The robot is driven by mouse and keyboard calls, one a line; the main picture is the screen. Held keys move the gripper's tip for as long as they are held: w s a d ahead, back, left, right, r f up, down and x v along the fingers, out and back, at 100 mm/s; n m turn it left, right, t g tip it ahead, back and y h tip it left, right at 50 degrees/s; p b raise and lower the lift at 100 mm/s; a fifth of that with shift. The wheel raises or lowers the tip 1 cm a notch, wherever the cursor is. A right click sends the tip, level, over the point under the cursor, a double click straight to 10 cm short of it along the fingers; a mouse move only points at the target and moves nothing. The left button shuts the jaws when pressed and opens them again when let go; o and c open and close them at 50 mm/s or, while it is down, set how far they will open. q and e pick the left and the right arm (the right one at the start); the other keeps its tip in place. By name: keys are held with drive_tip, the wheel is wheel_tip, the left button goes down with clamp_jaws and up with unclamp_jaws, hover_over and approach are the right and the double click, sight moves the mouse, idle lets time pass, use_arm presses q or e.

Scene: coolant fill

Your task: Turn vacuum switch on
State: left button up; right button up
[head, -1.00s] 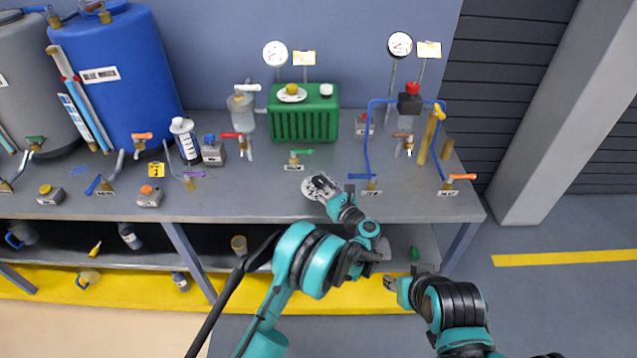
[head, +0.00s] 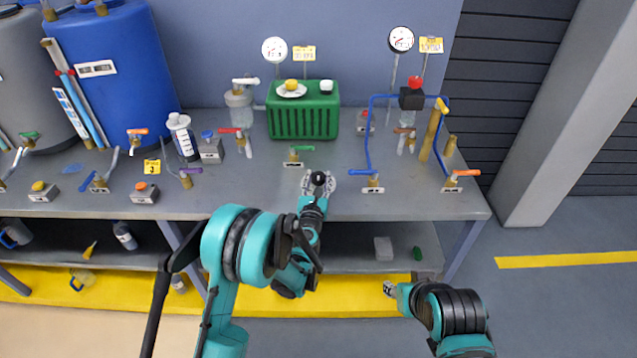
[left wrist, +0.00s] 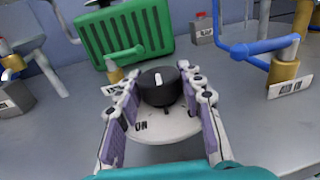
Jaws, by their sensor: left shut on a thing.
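The vacuum switch is a black round knob (head: 318,178) on a pale round plate near the front edge of the bench. In the left wrist view the knob (left wrist: 160,86) has a white mark pointing up, away from my gripper. An "ON" label shows on the plate (left wrist: 165,130), below and left of the knob. My left gripper (head: 319,184) is shut on the knob, with a finger on each side in the left wrist view (left wrist: 160,95). My right gripper (head: 390,288) hangs low in front of the bench, away from the switch; its jaw opening is too small to tell.
A green ribbed pump (head: 303,122) stands behind the switch, with a green-handled valve (head: 294,155) between them. Blue piping (head: 368,135) and a blue-handled valve (head: 371,180) are to the right.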

use_arm(q)
drive_tip(key=m+h, duration=0.1)
drive_tip(key=h, duration=0.1)
drive_tip(key=m+g+h+b, duration=0.1)
drive_tip(key=m+h, duration=0.1)
drive_tip(key=h, duration=0.1)
drive_tip(key=shift+w+a+m, duration=0.1)
drive_tip(key=shift+a+m, duration=0.1)
drive_tip(key=shift+m, duration=0.1)
drive_tip(key=shift+d+m+g+h, duration=0.15)
drive_tip(key=shift+m+g+h, duration=1.85)
drive_tip(key=shift+h, duration=0.8)
drive_tip(key=shift+g, duration=0.3)
drive_tip(key=o, duration=1.2)
drive_tip(key=v, duration=1.2)
drive_tip(key=shift+f, duration=0.15)
